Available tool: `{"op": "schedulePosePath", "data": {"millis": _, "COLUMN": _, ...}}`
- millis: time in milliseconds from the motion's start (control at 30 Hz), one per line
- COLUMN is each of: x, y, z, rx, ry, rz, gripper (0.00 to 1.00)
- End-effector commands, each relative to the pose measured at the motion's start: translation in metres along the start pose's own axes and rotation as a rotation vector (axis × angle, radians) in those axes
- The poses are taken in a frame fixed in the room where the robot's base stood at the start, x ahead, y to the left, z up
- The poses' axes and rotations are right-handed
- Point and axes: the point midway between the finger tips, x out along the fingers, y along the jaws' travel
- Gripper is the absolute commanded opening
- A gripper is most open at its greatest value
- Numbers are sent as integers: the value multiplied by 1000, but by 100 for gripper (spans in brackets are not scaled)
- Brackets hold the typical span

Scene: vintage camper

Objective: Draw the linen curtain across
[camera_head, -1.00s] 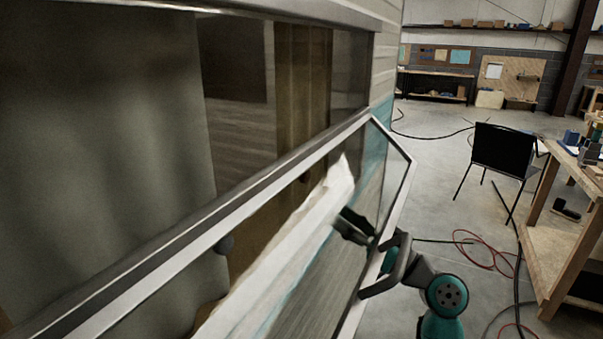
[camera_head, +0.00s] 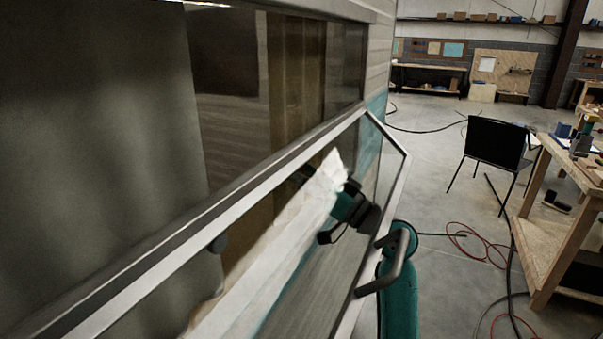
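A grey-beige cloth that looks like the linen curtain (camera_head: 95,150) hangs in folds behind the camper window and fills the left of the view. Its right edge hangs near the window's left-middle, and glass to the right of it is uncovered. My gripper (camera_head: 328,222) is at the lower middle right, seen through the tilted pane, well to the right of that curtain edge. It is beside a pale white strip (camera_head: 285,250); I cannot tell if they touch. Its fingertips are small and partly hidden, so whether it is open or shut is unclear.
A brown panel or drape (camera_head: 297,75) shows inside. A black chair (camera_head: 495,145), a workbench (camera_head: 560,220) and red and black cables (camera_head: 470,240) are on the floor at right.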

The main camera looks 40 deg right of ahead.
Motion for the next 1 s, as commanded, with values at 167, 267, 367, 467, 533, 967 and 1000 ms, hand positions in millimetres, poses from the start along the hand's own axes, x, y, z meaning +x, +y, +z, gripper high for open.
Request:
{"op": "schedulePosePath", "data": {"millis": 167, "x": 5, "y": 0, "z": 0, "rx": 1, "ry": -1, "rz": 0, "gripper": 57}}
{"op": "schedulePosePath", "data": {"millis": 267, "x": 5, "y": 0, "z": 0, "rx": 1, "ry": -1, "rz": 0, "gripper": 57}}
{"op": "schedulePosePath", "data": {"millis": 367, "x": 5, "y": 0, "z": 0, "rx": 1, "ry": 0, "rz": 0, "gripper": 55}}
{"op": "schedulePosePath", "data": {"millis": 467, "x": 5, "y": 0, "z": 0, "rx": 1, "ry": 0, "rz": 0, "gripper": 30}}
{"op": "schedulePosePath", "data": {"millis": 533, "x": 5, "y": 0, "z": 0, "rx": 1, "ry": 0, "rz": 0, "gripper": 12}}
{"op": "schedulePosePath", "data": {"millis": 967, "x": 4, "y": -8, "z": 2, "rx": 2, "ry": -1, "rz": -2, "gripper": 0}}
{"op": "schedulePosePath", "data": {"millis": 1000, "x": 4, "y": -11, "z": 3, "rx": 2, "ry": -1, "rz": -2, "gripper": 0}}
